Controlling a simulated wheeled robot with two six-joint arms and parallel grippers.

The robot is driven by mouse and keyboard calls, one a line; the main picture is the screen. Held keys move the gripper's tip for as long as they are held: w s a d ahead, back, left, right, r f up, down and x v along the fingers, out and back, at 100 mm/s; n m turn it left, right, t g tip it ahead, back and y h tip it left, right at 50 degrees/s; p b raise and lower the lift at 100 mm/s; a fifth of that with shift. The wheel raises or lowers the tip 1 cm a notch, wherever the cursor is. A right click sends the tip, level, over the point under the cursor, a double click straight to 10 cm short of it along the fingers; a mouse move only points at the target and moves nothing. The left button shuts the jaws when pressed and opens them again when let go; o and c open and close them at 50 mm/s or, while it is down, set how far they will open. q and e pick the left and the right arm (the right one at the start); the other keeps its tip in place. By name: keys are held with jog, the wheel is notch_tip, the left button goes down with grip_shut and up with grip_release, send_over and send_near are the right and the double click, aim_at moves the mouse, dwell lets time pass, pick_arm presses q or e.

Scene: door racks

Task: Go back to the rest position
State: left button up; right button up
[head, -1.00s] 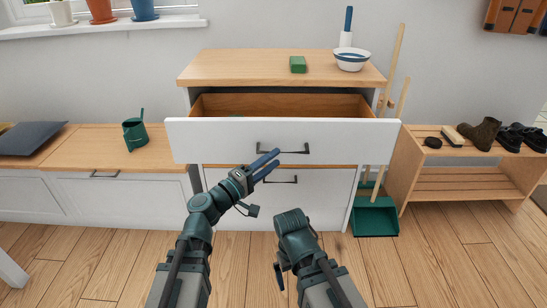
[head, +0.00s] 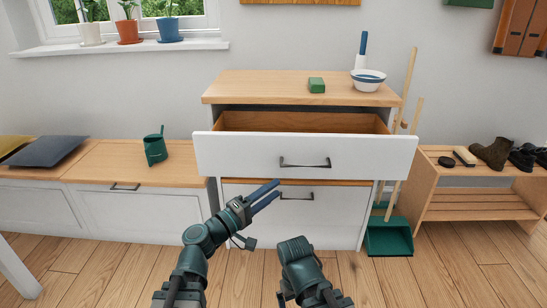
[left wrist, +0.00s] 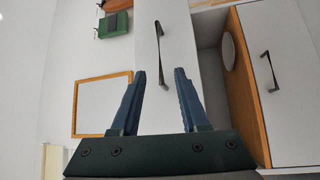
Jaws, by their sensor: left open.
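My left gripper (head: 277,190) is open and empty in front of the white dresser. In the left wrist view its two blue fingers (left wrist: 160,78) stand apart with nothing between them. The dresser's upper drawer (head: 240,157) is pulled out, with its dark handle (head: 304,163) above and right of the fingertips in the head view. The fingers appear apart from the handle, which also shows in the left wrist view (left wrist: 160,42). My right arm is at the bottom centre; its fingers do not show.
A green dustpan (head: 388,237) is at right, beside a wooden shoe rack (head: 470,207).

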pick_arm(q)
jog(key=s+f+m+g+y, duration=0.3)
jog(key=f+g, duration=0.1)
jog(key=f, duration=0.4)
jog(key=s+f+m+g+y, duration=0.2)
jog(key=s+f+m+g, duration=0.15)
jog(key=f, duration=0.55)
jog(key=s+a+f+g+y, duration=0.3)
jog(key=a+f+y, duration=0.15)
jog(key=a, duration=0.25)
jog(key=s+a+f+g+y, duration=0.2)
jog(key=s+a+f+y, duration=0.1)
jog(key=a+y, duration=0.3)
jog(key=s+d+r+m+g+p, duration=0.1)
jog(key=s+d+r+m+p, duration=0.1)
jog(key=s+d+m, duration=0.5)
notch_tip(320, 180, up, 38)
jog(key=w+d+n+p, duration=0.1)
jog(key=d+n+p, duration=0.1)
jog(key=p, duration=3.6)
jog(key=shift+w+f+n, duration=0.2)
jog(key=shift+w+n, duration=0.15)
